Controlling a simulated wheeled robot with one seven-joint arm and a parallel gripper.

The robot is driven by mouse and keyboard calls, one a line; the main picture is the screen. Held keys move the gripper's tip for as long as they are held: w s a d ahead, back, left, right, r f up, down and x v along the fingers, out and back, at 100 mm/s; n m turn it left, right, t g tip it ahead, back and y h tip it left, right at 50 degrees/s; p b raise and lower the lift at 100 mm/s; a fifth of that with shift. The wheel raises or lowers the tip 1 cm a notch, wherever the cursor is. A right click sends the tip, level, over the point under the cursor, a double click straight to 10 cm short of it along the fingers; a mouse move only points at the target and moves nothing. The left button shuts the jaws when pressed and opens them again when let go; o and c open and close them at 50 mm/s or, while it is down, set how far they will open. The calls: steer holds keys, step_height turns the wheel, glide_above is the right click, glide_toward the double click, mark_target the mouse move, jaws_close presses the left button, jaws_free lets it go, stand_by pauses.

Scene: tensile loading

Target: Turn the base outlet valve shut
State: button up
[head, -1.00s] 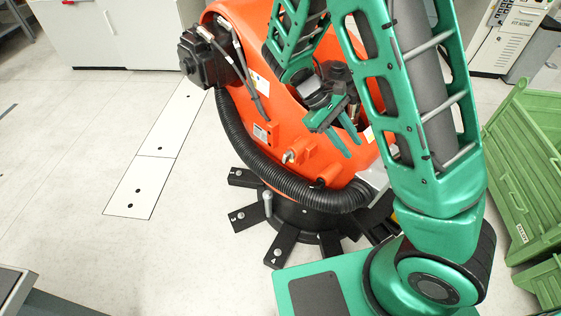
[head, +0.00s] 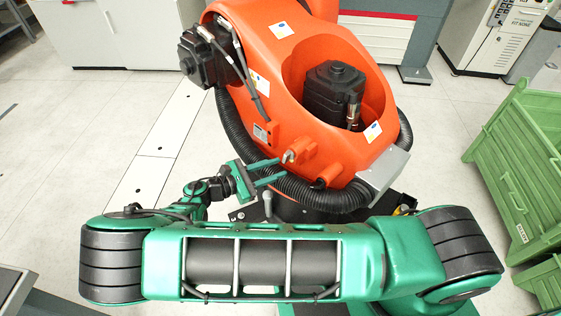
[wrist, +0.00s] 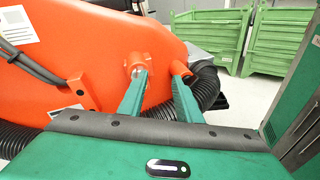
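The base outlet valve appears to be the small orange fitting with a pale metal handle (head: 289,157) low on the side of the orange robot base. It also shows in the wrist view (wrist: 139,68). My gripper (head: 281,168) is open, its two green fingers apart and empty, just left of the valve. In the wrist view my gripper (wrist: 159,79) has its left fingertip overlapping the lower part of the valve and its right fingertip near a second orange stub (wrist: 182,72). I cannot tell whether a finger touches the valve.
A black corrugated hose (head: 292,190) curves around the orange robot base (head: 262,75), close beneath the fingers. A grey box (head: 385,170) sits at the base's right. Green crates (head: 535,150) stand at the right. The floor at left (head: 60,150) is open.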

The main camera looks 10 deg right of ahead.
mark_target(283, 159)
steer(key=a+f+n+t, duration=0.3)
steer(key=a+n+t, duration=0.1)
steer(key=a, duration=0.2)
steer(key=x, duration=1)
steer(key=shift+s+d+r, duration=0.1)
steer(key=shift+d+r, duration=0.1)
steer(key=shift+d, duration=0.25)
steer(key=shift+c, duration=0.3)
jaws_close()
